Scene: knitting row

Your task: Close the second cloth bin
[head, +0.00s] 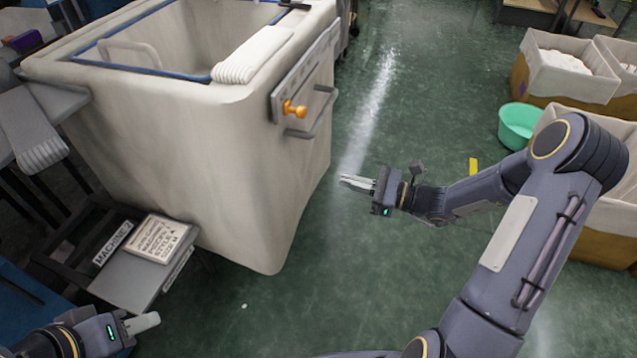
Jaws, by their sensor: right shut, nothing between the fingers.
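A large cream cloth bin (205,150) stands at the upper left with its top open and a blue line around the inner rim. A grey panel on its right side carries an orange knob (294,110) and a grey bar handle (318,115). Whether it is the second bin, I cannot tell. My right gripper (350,182) is shut and empty, over the floor to the right of the bin, apart from it and lower in the picture than the knob. My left gripper (143,322) is at the bottom left, below the bin; its finger opening is not clear.
A grey stand with a "MACHINE 2" sign (113,243) and a text card (155,239) sits at the bin's lower left. White-lined boxes (565,70) and a green basin (518,125) stand at right. Green floor (400,90) between is clear. A ribbed white piece (250,55) lies on the bin rim.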

